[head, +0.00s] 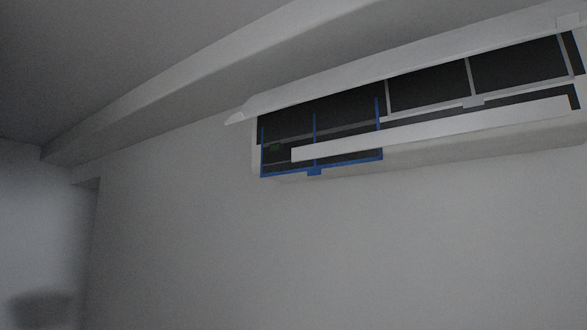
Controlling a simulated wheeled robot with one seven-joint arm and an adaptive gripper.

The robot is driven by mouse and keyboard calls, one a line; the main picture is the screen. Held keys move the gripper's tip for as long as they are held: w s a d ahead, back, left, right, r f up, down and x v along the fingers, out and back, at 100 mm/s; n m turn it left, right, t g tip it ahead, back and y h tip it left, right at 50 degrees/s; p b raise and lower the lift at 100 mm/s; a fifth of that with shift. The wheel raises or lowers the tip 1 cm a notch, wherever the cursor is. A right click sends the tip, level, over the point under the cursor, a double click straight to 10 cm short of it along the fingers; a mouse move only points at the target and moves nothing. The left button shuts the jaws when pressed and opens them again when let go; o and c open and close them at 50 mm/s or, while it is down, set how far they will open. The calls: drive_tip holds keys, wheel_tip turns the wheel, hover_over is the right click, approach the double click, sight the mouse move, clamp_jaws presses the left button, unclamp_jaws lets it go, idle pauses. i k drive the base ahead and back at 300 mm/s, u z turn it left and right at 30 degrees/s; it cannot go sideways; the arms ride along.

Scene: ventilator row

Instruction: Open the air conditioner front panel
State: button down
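The air conditioner (420,155) is mounted high on the wall at the upper right of the head view. Its white front panel (400,62) is swung up and stands out from the body along the top edge. Below the panel, dark filters show: one with a blue frame (314,135) at the left and one with a grey frame (468,75) at the right. A long white strip (430,130) lies across the lower front. My gripper is not in view.
A light beam (160,85) runs along the ceiling edge, close above the raised panel. The grey wall (330,250) below the unit is bare. A blurred dark shape (42,308) shows at the lower left.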

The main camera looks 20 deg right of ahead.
sight(552, 17)
drive_tip(key=u, duration=0.05)
drive_tip(key=k, duration=0.75)
drive_tip(key=z, duration=0.8)
drive_tip(key=i, duration=0.4)
drive_tip(key=u, duration=0.05)
